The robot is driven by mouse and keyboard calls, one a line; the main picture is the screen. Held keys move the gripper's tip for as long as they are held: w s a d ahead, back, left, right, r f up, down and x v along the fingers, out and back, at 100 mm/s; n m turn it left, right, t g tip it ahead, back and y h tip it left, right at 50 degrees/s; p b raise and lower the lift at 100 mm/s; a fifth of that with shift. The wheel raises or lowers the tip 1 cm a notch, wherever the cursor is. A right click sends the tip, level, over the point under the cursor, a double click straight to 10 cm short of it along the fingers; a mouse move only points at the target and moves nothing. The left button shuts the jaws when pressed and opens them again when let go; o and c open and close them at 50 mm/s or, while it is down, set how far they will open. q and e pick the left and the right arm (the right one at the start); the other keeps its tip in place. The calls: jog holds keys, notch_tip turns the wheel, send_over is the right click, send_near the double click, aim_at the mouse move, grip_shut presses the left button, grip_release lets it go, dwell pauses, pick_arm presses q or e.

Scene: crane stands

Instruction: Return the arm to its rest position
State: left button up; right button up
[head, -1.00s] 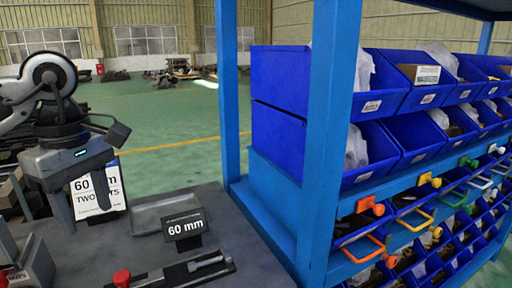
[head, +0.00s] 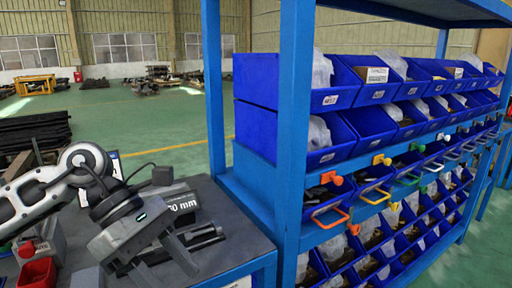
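My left arm (head: 50,190) comes in from the left, white and dark grey. My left gripper (head: 150,262) hangs tilted over the grey table, with its two fingers apart and nothing seen between them. A white card (head: 116,165) is mostly hidden behind the arm. My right arm and gripper are not in view.
A dark caliper-like tool (head: 205,236) lies on the table (head: 235,245) to the right of the gripper. A red bin (head: 38,273) is at the lower left. A blue rack (head: 290,130) with several blue bins (head: 335,85) stands close on the right.

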pick_arm(q)
jog(key=s+d+r+n+t+h, duration=0.1)
jog(key=s+d+r+n+h, duration=0.15)
jog(key=d+n+h, duration=1)
jog(key=w+a+f+n+t+y, duration=0.35)
jog(key=f+n+t+y, duration=0.2)
jog(key=n+t, duration=0.65)
jog(key=w+a+f+n+t+y, duration=0.4)
jog(key=f+n+t, duration=0.3)
jog(key=n, duration=1)
jog(key=s+a+f+n+g+y, duration=0.3)
jog(key=s+f+n, duration=0.3)
jog(key=f, duration=0.4)
jog(key=s+a+f+n+g+y, duration=0.3)
jog(key=s+f+n, duration=0.3)
jog(key=f, duration=0.4)
jog(key=shift+s+a+f+g+y, duration=0.3)
jog(key=shift+s+a+y, duration=0.5)
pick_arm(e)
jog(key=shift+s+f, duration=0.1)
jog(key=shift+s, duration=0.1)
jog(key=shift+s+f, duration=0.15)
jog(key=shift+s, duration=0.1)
